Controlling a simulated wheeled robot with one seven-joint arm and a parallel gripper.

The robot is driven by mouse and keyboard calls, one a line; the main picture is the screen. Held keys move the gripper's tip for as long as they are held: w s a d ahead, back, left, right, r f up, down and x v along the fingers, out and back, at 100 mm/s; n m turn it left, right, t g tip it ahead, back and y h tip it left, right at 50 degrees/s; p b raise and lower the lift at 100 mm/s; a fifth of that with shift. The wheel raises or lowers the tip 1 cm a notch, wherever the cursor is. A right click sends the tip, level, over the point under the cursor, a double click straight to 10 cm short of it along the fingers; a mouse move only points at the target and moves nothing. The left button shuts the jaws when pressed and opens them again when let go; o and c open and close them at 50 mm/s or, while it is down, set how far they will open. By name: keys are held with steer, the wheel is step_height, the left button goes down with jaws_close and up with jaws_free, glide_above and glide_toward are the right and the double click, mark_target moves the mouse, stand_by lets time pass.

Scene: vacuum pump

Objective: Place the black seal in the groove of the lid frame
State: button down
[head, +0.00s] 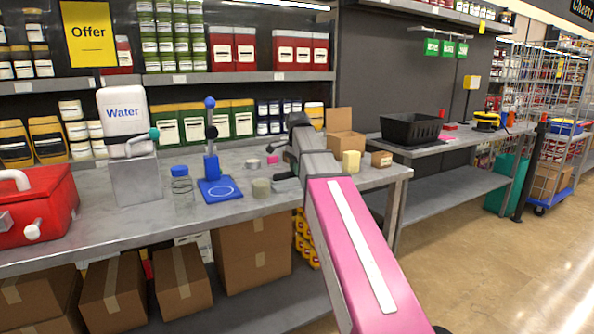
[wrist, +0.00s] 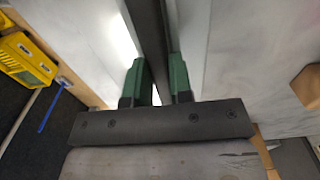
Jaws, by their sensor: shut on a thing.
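My gripper (wrist: 157,64) has two green fingers in the wrist view, closed from both sides on a dark, narrow strip. The strip looks like the black seal (wrist: 150,22) seen edge-on; it runs up out of the picture, so its full shape is hidden. In the head view my pink and grey arm reaches over the table and hides most of the gripper. I cannot make out the lid frame or its groove for certain in either view.
The grey table (head: 110,222) holds a red box (head: 38,208), a Water jug (head: 124,115), a blue-capped jar (head: 182,186), a blue stand (head: 219,188) and a small grey cylinder (head: 261,187). A black crate (head: 411,129) stands farther right.

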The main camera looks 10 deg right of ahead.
steer(key=shift+f, duration=0.15)
steer(key=c, duration=1)
jaws_free()
step_height(320, 180, up, 12)
steer(key=shift+r, duration=0.1)
